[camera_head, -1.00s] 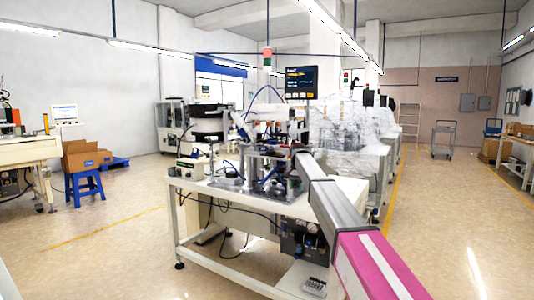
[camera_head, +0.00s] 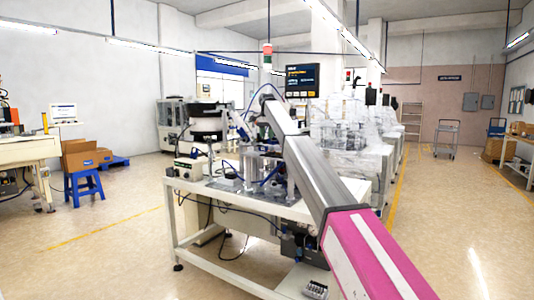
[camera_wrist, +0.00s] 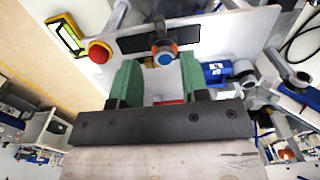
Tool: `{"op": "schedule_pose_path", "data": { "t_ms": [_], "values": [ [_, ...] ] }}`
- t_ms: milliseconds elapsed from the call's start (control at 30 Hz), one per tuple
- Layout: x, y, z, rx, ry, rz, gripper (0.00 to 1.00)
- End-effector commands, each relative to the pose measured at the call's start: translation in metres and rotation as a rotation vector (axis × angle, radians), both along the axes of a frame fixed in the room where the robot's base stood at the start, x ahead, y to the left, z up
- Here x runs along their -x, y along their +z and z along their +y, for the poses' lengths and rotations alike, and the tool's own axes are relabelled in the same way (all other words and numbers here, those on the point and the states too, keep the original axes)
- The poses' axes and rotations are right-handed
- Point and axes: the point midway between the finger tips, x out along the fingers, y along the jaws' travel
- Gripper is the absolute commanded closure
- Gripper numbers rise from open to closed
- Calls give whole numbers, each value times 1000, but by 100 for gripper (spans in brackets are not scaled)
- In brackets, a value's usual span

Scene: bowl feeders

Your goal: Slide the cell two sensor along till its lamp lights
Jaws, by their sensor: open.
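In the wrist view my gripper (camera_wrist: 156,84) shows two green fingers standing apart with nothing held between them. Beyond and between the fingertips is a round part with a blue centre and an orange ring (camera_wrist: 165,55), on or in front of a white panel (camera_wrist: 225,38). I cannot tell whether it is the cell two sensor. No sensor lamp can be made out. In the head view my arm reaches up over the bench machine (camera_head: 262,165); the gripper is too small and hidden to make out there.
In the head view a dark bowl (camera_head: 209,122) stands on the bench, with a monitor (camera_head: 302,80) above. Open floor (camera_head: 110,240) lies left.

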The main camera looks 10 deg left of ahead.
Motion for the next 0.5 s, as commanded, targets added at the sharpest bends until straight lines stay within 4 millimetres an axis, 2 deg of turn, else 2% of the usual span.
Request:
{"op": "schedule_pose_path", "data": {
  "t_ms": [500],
  "values": [
    [1,-84,-1,0,1,0,58]
  ]
}}
